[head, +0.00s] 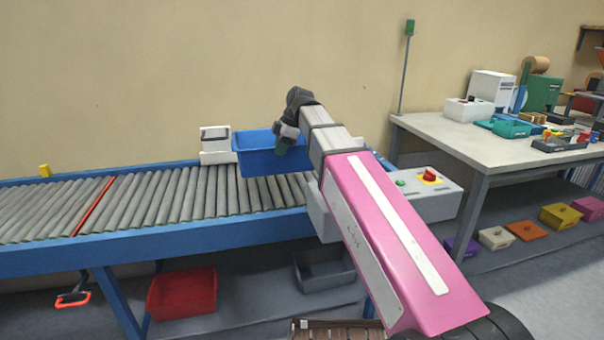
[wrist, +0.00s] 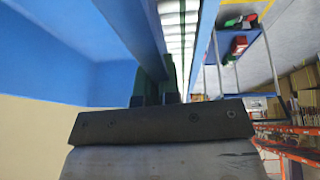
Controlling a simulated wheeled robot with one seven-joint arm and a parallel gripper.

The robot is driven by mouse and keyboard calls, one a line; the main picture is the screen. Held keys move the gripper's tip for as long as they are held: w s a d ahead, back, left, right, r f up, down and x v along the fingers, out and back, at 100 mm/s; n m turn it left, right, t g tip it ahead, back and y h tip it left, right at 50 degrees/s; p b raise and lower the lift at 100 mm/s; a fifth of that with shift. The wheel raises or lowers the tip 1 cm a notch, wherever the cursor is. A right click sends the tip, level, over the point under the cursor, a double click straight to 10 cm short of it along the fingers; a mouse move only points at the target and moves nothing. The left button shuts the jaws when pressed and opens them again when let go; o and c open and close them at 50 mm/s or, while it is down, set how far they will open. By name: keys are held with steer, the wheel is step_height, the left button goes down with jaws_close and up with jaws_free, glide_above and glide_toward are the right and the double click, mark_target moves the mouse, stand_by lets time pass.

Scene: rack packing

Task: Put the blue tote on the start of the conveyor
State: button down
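The blue tote (head: 262,158) is over the right-hand part of the roller conveyor (head: 170,195), roughly upright and empty as far as I can see. My gripper (head: 286,143) is at the tote's right side, pointing down at its rim. In the wrist view the blue tote wall (wrist: 60,40) fills the left, and the dark fingers of my gripper (wrist: 160,92) meet at the rim, so it looks shut on it. I cannot tell whether the tote's bottom touches the rollers. My arm hides the conveyor's right end.
A white box device (head: 215,145) stands behind the conveyor, left of the tote. A control box with a red button (head: 430,177) is at the right end. A red bin (head: 182,292) and a grey bin (head: 322,272) are below. A workbench (head: 500,150) stands right. The left rollers are clear.

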steer(key=w+d+f, duration=0.2)
steer(key=d, duration=0.1)
steer(key=w+d+f, duration=0.2)
steer(key=d, duration=0.1)
steer(key=w+d+f, duration=0.1)
steer(key=d+f, duration=0.2)
steer(key=d, duration=0.1)
steer(key=shift+w, duration=0.4)
steer(key=shift+f, duration=2.15)
steer(key=c, duration=1.3)
jaws_free()
steer(key=v, duration=1.2)
